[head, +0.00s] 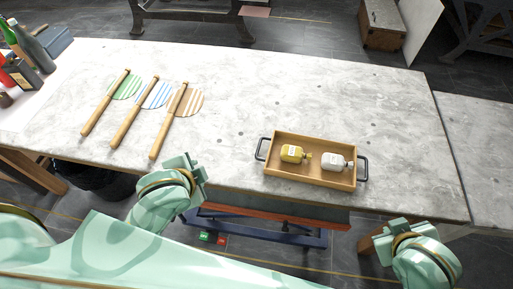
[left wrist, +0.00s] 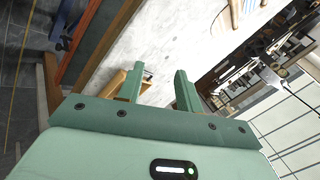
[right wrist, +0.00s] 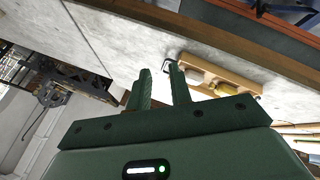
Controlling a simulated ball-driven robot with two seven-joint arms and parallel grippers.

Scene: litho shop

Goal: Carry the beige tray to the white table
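The beige tray (head: 287,177) is a shallow wooden box with a dark handle at each end. It rests level on a marbled pale-grey table (head: 300,95), near its front edge. A yellow bottle (head: 291,153) and a white bottle (head: 334,161) lie in it. My left gripper (head: 188,166) is open and empty, left of the tray and in front of the table edge. My right gripper (head: 396,230) is open and empty, right of and nearer than the tray. The tray also shows in the right wrist view (right wrist: 203,68), and partly behind a finger in the left wrist view (left wrist: 116,82).
Three wooden-handled tools with striped round heads (head: 155,118) lie left on the table. A second grey table (head: 485,140) adjoins on the right. The tabletop behind the tray is clear. A blue and red frame (head: 260,222) stands below.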

